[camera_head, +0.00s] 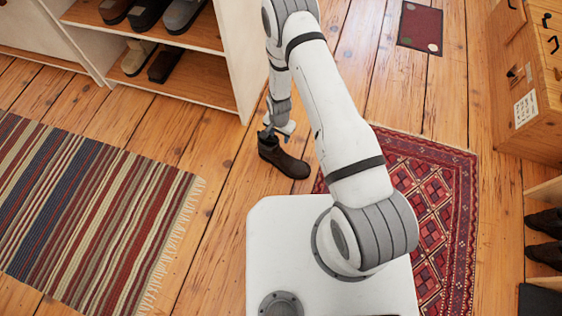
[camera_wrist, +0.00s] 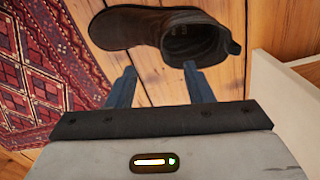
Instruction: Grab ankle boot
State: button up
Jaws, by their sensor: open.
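A dark brown ankle boot (camera_head: 286,159) stands on the plank floor in the head view, its toe pointing to the lower right. In the wrist view the boot (camera_wrist: 133,29) lies across the top, its toe to the left and its open shaft to the right. My gripper (camera_head: 277,131) is at the boot's shaft end in the head view. In the wrist view the two blue-grey fingers of my gripper (camera_wrist: 159,78) are apart, with bare floor between them. The fingertips are close to the near side of the boot. I cannot tell if they touch it.
A white and wood shoe rack (camera_head: 190,87) with several shoes stands behind, close to my gripper. A striped rug (camera_head: 95,205) lies at left and a red patterned rug (camera_head: 440,190) at right. A wooden cabinet (camera_head: 530,90) and shelf with dark shoes (camera_head: 545,222) line the right edge.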

aim_at(279, 147)
jog(key=f+b, duration=0.1)
jog(key=f, duration=0.2)
jog(key=f+b, duration=0.1)
jog(key=f, duration=0.2)
jog(key=f+b, duration=0.1)
jog(key=f, duration=0.2)
jog(key=shift+s+a+b, duration=0.15)
jog(key=shift+s+b, duration=0.15)
jog(key=shift+s, duration=0.05)
jog(key=shift+c, duration=0.5)
jog(key=c, duration=0.9)
grip_shut()
jog(key=shift+w+r, duration=0.1)
